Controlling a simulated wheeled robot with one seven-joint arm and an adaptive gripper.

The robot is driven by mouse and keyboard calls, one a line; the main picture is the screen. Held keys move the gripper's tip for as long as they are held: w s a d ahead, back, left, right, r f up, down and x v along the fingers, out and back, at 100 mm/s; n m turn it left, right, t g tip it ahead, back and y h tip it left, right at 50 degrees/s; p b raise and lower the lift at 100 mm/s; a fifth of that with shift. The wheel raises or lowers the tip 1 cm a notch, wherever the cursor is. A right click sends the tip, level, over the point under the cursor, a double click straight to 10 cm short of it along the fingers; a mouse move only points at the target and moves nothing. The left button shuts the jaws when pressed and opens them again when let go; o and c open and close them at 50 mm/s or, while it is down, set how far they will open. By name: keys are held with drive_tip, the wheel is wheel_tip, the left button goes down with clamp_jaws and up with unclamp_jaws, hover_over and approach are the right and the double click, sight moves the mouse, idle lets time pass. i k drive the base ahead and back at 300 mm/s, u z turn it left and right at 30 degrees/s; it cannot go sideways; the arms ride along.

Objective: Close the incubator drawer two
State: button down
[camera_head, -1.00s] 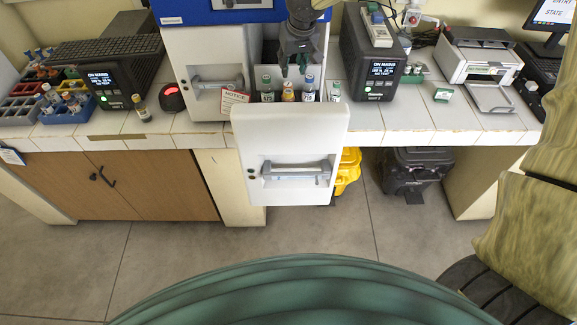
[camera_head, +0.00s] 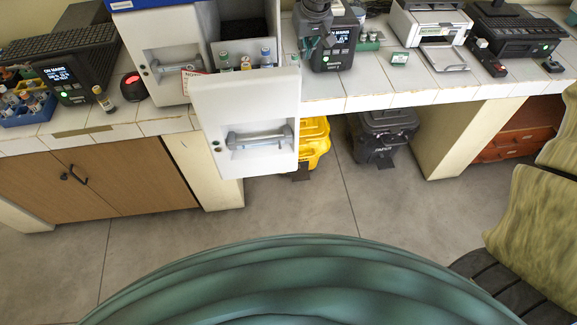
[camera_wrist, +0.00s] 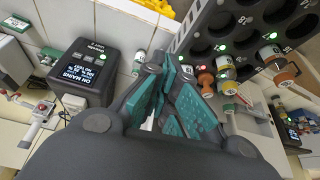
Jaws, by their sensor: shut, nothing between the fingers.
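In the head view, the white incubator (camera_head: 165,58) stands at the upper left. Its right-hand drawer (camera_head: 245,108) is pulled out past the bench edge, with a grey bar handle (camera_head: 260,137) on its front. Several capped vials (camera_head: 266,57) stand inside behind that front. My gripper (camera_head: 316,47) is shut and empty, to the right of the open drawer and in front of a black device. In the wrist view, its teal fingers (camera_wrist: 172,92) are beside the drawer's dark holed rack (camera_wrist: 235,45), and several vials (camera_wrist: 206,79) show at the right. I cannot tell whether they touch.
The black device with a lit screen (camera_head: 328,58) stands right of the drawer, near my gripper. A white printer (camera_head: 432,30) is farther right. A yellow bin (camera_head: 313,145) and a dark bin (camera_head: 383,138) stand below the bench. The floor (camera_head: 330,200) in front is clear.

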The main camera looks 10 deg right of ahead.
sight(249, 120)
drive_tip(key=z, duration=0.2)
drive_tip(key=k, duration=1)
drive_tip(key=u, duration=0.6)
